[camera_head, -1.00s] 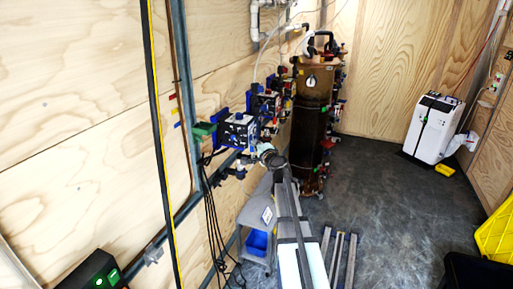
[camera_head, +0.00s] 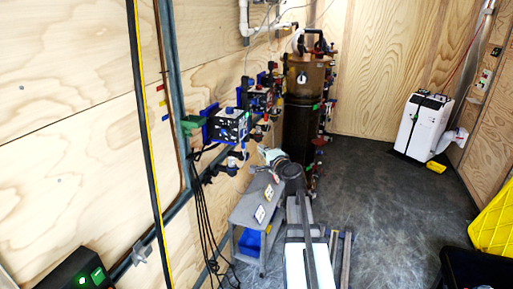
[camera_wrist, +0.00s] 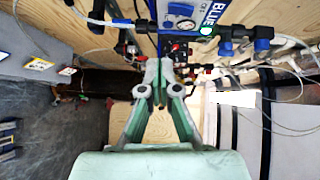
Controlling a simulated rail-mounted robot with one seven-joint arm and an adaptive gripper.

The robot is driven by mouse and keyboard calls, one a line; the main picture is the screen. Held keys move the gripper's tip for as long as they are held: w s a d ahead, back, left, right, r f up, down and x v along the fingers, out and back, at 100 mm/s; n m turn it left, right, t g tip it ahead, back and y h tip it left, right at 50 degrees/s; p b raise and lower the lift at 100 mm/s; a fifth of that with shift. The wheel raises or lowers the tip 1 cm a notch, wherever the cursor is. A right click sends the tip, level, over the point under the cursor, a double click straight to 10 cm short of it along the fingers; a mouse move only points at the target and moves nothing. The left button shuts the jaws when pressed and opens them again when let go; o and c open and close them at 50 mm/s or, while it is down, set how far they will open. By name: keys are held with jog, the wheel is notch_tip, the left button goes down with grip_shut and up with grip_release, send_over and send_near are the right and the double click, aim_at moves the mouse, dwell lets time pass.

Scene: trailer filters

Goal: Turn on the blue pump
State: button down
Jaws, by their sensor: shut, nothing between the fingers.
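The blue pump (camera_wrist: 198,20) shows at the top of the wrist view, with a blue face and a white "BLUE" label, partly cut off by the frame edge. A small dark panel with red details (camera_wrist: 177,48) lies just below it, close to the fingertips. My gripper (camera_wrist: 158,66) is shut and empty, its green-grey fingers pointing towards the pump's lower part; I cannot tell whether they touch. In the head view a boxy pump on a blue wall bracket (camera_head: 230,124) stands left of and above my gripper (camera_head: 266,151); no label is readable there.
A tall brown cylinder (camera_head: 303,120) stands behind the pumps. A grey cart (camera_head: 247,212) with a blue bin is below the gripper. Black cables (camera_head: 203,215) hang beneath the pump. Fittings and thin tubes crowd the wall; the floor on the right (camera_head: 390,215) is mostly clear.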

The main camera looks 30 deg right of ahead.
jog(key=s, duration=0.3)
jog(key=shift+s+a+f, duration=0.15)
jog(key=shift+s, duration=0.15)
jog(key=s+a+f+n+g+y, duration=0.1)
jog(key=s+a+f+n+g, duration=0.4)
jog(key=f, duration=0.8)
jog(key=s+a+f+n+g+y, duration=0.2)
jog(key=s+a+f+g, duration=0.3)
jog(key=f, duration=0.8)
jog(key=s+a+f+n+g+y, duration=0.1)
jog(key=s+a+f+n+g, duration=0.25)
jog(key=a+f, duration=0.6)
jog(key=s+a+f+n+g, duration=0.2)
jog(key=s+f, duration=0.6)
jog(key=s, duration=0.4)
jog(key=s+a+f+n+g+h, duration=0.1)
jog(key=s+a+f+n+g, duration=0.2)
jog(key=s+a+f+g, duration=0.2)
jog(key=s+a+f+n+g+h, duration=0.1)
jog(key=s+a+f+n+g, duration=0.1)
jog(key=s+f, duration=0.9)
jog(key=s+a+g, duration=0.1)
jog(key=s+a, duration=0.1)
jog(key=s, duration=0.6)
jog(key=shift+f+n+g, duration=0.25)
jog(key=shift+n+g, duration=0.1)
